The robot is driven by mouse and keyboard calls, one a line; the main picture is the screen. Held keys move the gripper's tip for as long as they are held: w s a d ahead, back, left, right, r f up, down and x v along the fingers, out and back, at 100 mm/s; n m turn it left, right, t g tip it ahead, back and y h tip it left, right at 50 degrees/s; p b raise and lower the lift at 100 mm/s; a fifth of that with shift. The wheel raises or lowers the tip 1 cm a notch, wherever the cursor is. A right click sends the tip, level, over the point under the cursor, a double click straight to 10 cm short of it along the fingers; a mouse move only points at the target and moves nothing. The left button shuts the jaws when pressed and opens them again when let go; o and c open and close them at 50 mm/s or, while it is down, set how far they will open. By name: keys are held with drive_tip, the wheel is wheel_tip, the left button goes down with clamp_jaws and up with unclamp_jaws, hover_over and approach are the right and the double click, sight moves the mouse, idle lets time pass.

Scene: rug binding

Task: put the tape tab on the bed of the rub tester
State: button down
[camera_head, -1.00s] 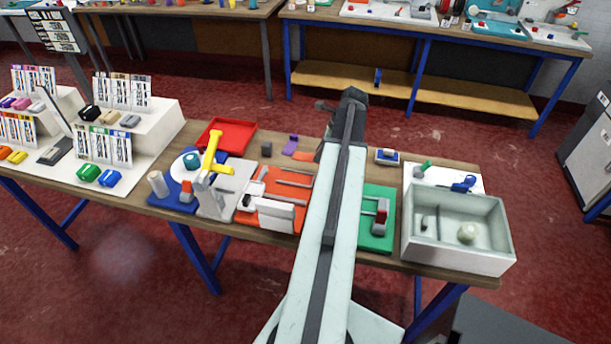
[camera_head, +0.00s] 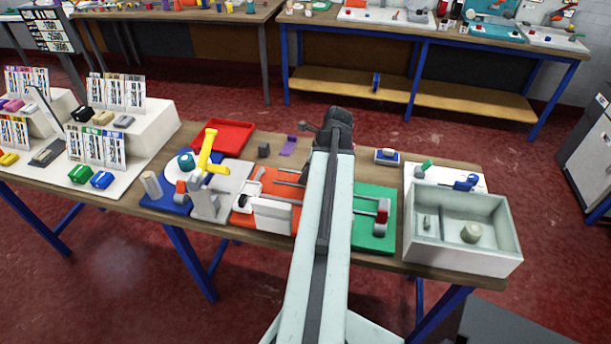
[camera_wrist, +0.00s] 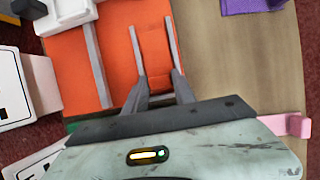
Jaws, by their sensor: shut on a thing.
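My gripper (camera_wrist: 160,88) points down over the right edge of an orange base (camera_wrist: 70,62) in the wrist view. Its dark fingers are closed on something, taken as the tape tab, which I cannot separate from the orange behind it. The head view hides the gripper behind my arm. The orange base (camera_head: 240,212) there has grey rails and a white block. A green base (camera_head: 376,238) with grey rods and a red block (camera_head: 382,208) stands right of my arm. I cannot tell for certain which one is the rub tester.
A purple piece (camera_head: 288,146) lies behind the orange base. A pink piece (camera_wrist: 291,124) lies right of my gripper in the wrist view. A grey press with a yellow lever (camera_head: 209,155), a red tray (camera_head: 226,134) and a grey bin (camera_head: 461,258) share the table.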

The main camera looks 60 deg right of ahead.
drive_tip(key=shift+f, duration=0.15)
drive_tip(key=c, duration=1)
unclamp_jaws()
drive_tip(key=shift+c, duration=0.2)
drive_tip(key=shift+r+p, duration=0.45)
drive_tip(key=shift+r, duration=0.15)
drive_tip(key=p+v, duration=1)
drive_tip(key=v, duration=0.1)
drive_tip(key=shift+s+r, duration=0.1)
